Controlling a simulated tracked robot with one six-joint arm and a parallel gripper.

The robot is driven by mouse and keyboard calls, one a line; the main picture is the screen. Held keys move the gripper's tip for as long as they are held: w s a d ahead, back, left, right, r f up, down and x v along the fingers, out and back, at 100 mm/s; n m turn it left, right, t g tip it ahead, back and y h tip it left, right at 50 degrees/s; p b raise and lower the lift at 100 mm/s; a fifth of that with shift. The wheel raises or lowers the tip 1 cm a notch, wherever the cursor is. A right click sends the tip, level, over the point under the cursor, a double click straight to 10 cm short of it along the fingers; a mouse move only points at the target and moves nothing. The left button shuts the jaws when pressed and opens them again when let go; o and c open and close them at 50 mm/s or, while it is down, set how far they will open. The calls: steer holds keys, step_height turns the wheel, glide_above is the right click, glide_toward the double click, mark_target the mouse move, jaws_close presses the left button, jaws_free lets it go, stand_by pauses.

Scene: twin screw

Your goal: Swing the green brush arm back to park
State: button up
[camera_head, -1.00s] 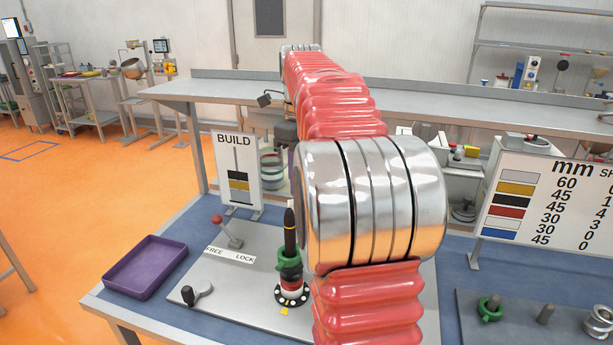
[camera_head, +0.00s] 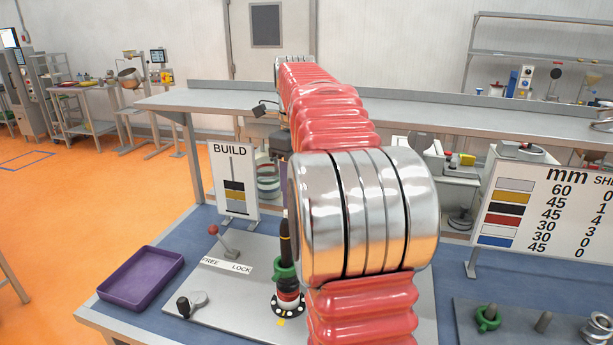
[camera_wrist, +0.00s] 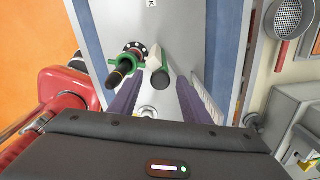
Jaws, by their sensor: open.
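The green brush arm shows as a green collar (camera_head: 284,270) around the dark upright screw (camera_head: 286,238) on the grey plate. In the wrist view the green collar (camera_wrist: 138,63) sits around the same screw, with its dark, gold-banded tip (camera_wrist: 118,76) toward the camera. A pale piece with a dark rounded end (camera_wrist: 160,80) stands just right of it; I cannot tell whether it belongs to the arm. My gripper (camera_wrist: 160,92) is open, its purple fingers on either side of that pale piece. No contact is visible. My arm hides the gripper in the head view.
A red-knobbed lever (camera_head: 214,230) stands by the FREE/LOCK label (camera_head: 228,266). A black-knobbed crank (camera_head: 184,305) is at front left. A purple tray (camera_head: 142,278) lies left of the plate. The BUILD sign (camera_head: 232,180) stands behind. A plate with parts (camera_head: 543,322) is at right.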

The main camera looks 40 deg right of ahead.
step_height(320, 180, up, 12)
stand_by(0.9)
steer(key=shift+c, duration=0.4)
